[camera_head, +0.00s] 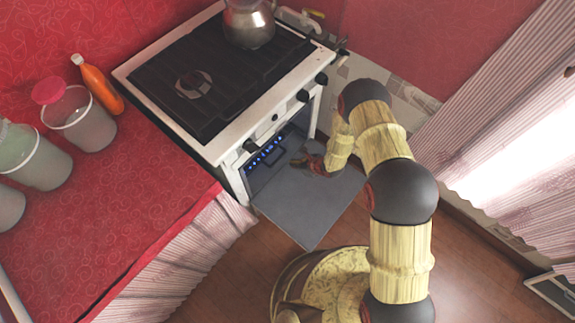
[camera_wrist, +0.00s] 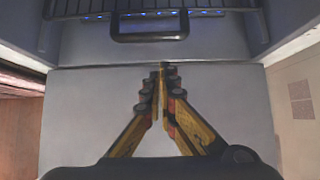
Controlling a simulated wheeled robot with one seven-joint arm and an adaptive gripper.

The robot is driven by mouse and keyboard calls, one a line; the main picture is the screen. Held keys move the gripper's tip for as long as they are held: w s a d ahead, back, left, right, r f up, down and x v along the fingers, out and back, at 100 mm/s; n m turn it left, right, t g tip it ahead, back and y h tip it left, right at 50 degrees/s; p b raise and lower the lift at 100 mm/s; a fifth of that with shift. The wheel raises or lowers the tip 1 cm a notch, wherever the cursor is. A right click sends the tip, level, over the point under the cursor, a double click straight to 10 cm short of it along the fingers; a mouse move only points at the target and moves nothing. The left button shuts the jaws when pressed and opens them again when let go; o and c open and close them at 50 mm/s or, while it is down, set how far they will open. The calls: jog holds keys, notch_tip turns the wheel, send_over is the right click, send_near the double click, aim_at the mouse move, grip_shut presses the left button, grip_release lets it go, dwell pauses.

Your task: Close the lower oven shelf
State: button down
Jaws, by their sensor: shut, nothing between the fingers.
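The white stove (camera_head: 228,165) has its oven front opened, with a flat grey panel (camera_head: 312,208) lying out low over the floor. Inside the oven, a dark handle (camera_head: 273,157) and a row of blue lights show. In the wrist view, the black handle (camera_wrist: 150,37) stands in front of a wire rack (camera_wrist: 85,8), with the pale panel (camera_wrist: 85,115) below. I cannot tell how far the shelf stands out. My gripper (camera_head: 312,163) is shut and empty above the panel. In the wrist view, the fingertips of my gripper (camera_wrist: 163,70) meet just short of the handle, apart from it.
A metal kettle (camera_head: 249,22) stands on the black hob (camera_head: 185,80). The red counter (camera_head: 110,185) at left bears jars (camera_head: 78,118) and an orange bottle (camera_head: 98,85). Pleated curtains (camera_head: 510,110) hang at right.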

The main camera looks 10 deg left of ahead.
jog(key=p+v, duration=0.3)
jog(key=v, duration=0.6)
jog(key=shift+w+r, duration=0.2)
jog(key=shift+w, duration=0.05)
jog(key=shift+a, duration=0.1)
jog(key=shift+a, duration=0.1)
